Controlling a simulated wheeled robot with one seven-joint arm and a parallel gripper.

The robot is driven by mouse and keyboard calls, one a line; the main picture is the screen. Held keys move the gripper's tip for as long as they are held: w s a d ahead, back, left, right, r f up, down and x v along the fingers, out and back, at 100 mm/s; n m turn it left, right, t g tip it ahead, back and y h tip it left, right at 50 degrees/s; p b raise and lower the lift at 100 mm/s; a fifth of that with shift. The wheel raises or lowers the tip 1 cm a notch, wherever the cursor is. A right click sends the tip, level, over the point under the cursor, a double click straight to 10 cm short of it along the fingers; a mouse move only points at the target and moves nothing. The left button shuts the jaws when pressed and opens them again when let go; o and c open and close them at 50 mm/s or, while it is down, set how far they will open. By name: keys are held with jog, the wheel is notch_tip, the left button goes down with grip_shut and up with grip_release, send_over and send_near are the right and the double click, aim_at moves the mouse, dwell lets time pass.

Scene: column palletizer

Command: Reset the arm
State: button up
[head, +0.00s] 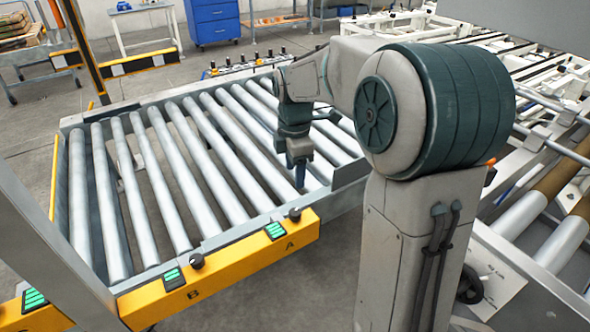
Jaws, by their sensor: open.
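My arm reaches left from the large grey and teal joint in the middle of the head view. My gripper (300,176) points down over the right part of the roller conveyor (190,258), near its front side. The gripper is small here and seen edge-on, with one dark finger showing clearly. It is open, and I see nothing held in it. The metal rollers around it carry no boxes.
A yellow front rail (230,262) with knobs and green displays edges the conveyor. Yellow-black barrier posts (80,45) stand behind left. A blue drawer cabinet (213,20) is at the back. Another conveyor (520,215) with brown-banded rollers lies right. Grey floor (270,300) shows in front.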

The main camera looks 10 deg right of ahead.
jog(key=s+r+m+t+p, duration=0.1)
jog(key=s+m, duration=0.8)
jog(key=s, duration=0.1)
jog(key=s+r+m+t+p, duration=0.1)
jog(key=s+r+m+p, duration=0.1)
jog(key=s+m, duration=0.8)
jog(key=shift+s+r+t+p, duration=0.25)
jog(key=shift+s+t+p, duration=0.05)
jog(key=shift+s+t, duration=0.1)
